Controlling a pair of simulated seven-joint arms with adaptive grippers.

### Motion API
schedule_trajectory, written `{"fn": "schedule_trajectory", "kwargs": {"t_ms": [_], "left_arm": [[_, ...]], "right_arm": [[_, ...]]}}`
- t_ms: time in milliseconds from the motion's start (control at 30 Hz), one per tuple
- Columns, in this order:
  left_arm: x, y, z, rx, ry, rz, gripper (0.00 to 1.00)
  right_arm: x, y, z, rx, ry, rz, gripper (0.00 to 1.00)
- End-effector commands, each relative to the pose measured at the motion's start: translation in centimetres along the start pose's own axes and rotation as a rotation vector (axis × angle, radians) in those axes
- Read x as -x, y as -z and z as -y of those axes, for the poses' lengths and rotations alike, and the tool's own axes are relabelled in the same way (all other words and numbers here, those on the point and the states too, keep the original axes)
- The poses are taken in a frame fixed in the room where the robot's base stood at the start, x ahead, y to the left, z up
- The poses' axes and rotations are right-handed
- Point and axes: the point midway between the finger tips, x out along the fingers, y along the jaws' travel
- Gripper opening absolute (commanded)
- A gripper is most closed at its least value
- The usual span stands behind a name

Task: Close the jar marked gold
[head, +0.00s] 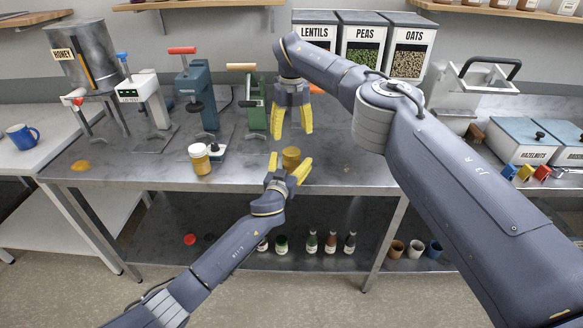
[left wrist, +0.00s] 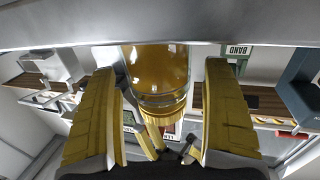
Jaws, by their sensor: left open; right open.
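An amber jar with a gold-coloured top (head: 291,156) stands on the metal bench below my right gripper. In the left wrist view, which is upside down, its glass body (left wrist: 155,75) shows amber contents and a ribbed gold band at the top end. I cannot tell how firmly the lid sits. My left gripper (head: 288,166) is open, with its yellow fingers on either side of the jar and gaps visible in the wrist view. My right gripper (head: 292,126) is open and empty, pointing down above the jar. No mark is readable on the jar.
A white-lidded amber jar (head: 199,160) stands left on the bench beside a small dark and white item (head: 217,151). Hand presses, including a blue one (head: 197,95) and a green one (head: 254,108), stand behind. Several bottles (head: 312,243) are on the lower shelf.

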Motion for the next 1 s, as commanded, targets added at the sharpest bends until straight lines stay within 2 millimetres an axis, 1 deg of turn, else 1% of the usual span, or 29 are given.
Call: {"fn": "schedule_trajectory", "kwargs": {"t_ms": [367,1000], "left_arm": [[-0.12,-0.04,0.0,0.0,0.0,0.0,0.82],[-0.11,-0.04,0.02,-0.001,0.0,0.001,0.08]], "right_arm": [[0.0,0.0,0.0,0.0,0.0,0.0,0.7],[0.0,0.0,0.0,0.0,0.0,0.0,0.7]]}}
